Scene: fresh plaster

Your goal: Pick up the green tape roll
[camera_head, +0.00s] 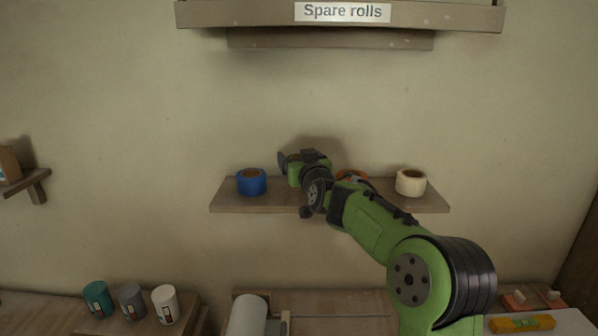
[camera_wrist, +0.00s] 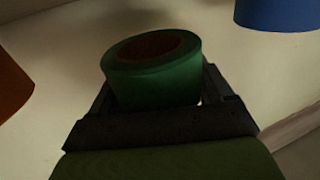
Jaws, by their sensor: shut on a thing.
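The green tape roll (camera_wrist: 152,82) shows in the wrist view, upright between the two dark fingers of my gripper (camera_wrist: 155,98). My gripper is shut on it. In the head view my gripper (camera_head: 297,160) is over the middle of the small wooden shelf, and the green roll cannot be made out there behind my arm. I cannot tell whether the roll touches the shelf.
On the shelf (camera_head: 230,204), a blue roll (camera_head: 252,182) stands left, a cream roll (camera_head: 411,182) right, and an orange-brown roll (camera_head: 352,175) is partly hidden by my arm. Above is a shelf labelled "Spare rolls" (camera_head: 343,12). Several cups (camera_head: 131,301) stand lower left.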

